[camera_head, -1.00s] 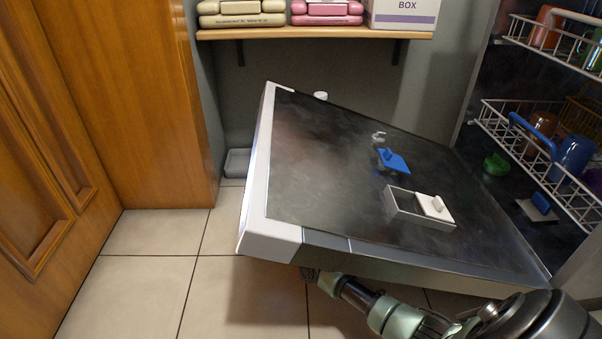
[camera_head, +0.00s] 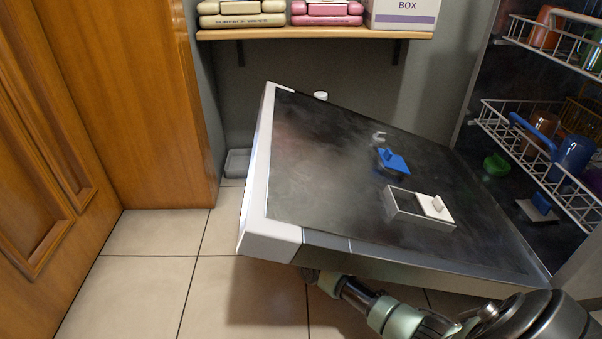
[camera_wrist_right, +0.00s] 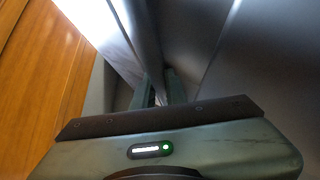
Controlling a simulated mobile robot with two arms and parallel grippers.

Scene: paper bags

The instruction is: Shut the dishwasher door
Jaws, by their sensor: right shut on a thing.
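The dishwasher door (camera_head: 330,160) is partly open, sloping up from its hinge side at the lower right to a raised white edge at the left. Its dark inner face carries a blue dispenser flap (camera_head: 393,161) and a grey compartment with a white lid (camera_head: 420,208). My right gripper (camera_head: 313,276) is under the door's raised near corner, mostly hidden by it. In the right wrist view its fingers (camera_wrist_right: 160,90) are closed on a grey bar-like part of the door's outer side (camera_wrist_right: 146,40). My left gripper is not in view.
Inside the dishwasher, white racks (camera_head: 540,150) hold cups and other coloured items. A wooden door (camera_head: 60,130) stands at the left. A shelf (camera_head: 315,34) with cases and a box is behind the door. Tiled floor (camera_head: 150,290) is clear at the lower left.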

